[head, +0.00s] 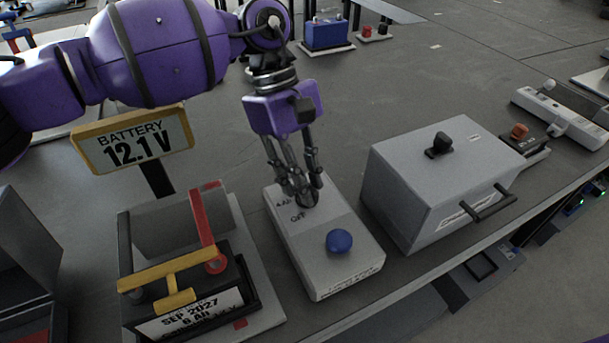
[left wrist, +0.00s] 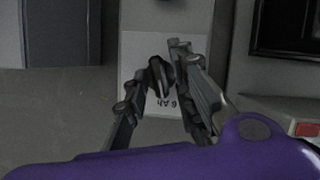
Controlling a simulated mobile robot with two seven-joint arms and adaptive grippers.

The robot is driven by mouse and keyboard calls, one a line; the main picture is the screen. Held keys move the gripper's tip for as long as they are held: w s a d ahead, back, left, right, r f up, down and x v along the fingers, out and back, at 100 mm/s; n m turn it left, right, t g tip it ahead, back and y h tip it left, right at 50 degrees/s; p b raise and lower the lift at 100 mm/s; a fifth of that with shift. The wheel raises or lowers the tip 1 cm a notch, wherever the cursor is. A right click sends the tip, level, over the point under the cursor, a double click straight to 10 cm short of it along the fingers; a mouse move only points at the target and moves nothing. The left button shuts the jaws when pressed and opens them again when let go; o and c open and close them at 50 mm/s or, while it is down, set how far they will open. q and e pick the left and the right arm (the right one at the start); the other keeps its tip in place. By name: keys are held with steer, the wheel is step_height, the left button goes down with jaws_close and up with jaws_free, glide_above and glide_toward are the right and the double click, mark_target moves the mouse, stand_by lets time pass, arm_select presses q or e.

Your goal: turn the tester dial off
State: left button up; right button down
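The tester (head: 349,267) is a light grey box on the bench, with a blue button (head: 339,240) near its front end. Its dark dial (head: 306,198) is at the far end, next to printed marks including "OFF". My left gripper (head: 299,188) reaches down over the dial from above and partly hides it. In the left wrist view, the dark dial (left wrist: 158,79) shows between the fingers of my left gripper (left wrist: 160,68), whose tips are close together. I cannot tell whether both fingers touch it. Where the dial points is unclear. My right gripper is not in view.
A battery stand (head: 205,318) with a yellow handle, a red lever and a "12.1 V" sign (head: 135,139) is left of the tester. A grey box (head: 415,190) with a black knob and front handle is close on the right. A blue unit (head: 327,35) stands behind.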

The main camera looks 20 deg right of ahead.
arm_select(q)
jaws_close()
steer(key=shift+d, duration=0.1)
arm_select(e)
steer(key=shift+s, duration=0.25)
arm_select(q)
steer(key=shift+f, duration=0.1)
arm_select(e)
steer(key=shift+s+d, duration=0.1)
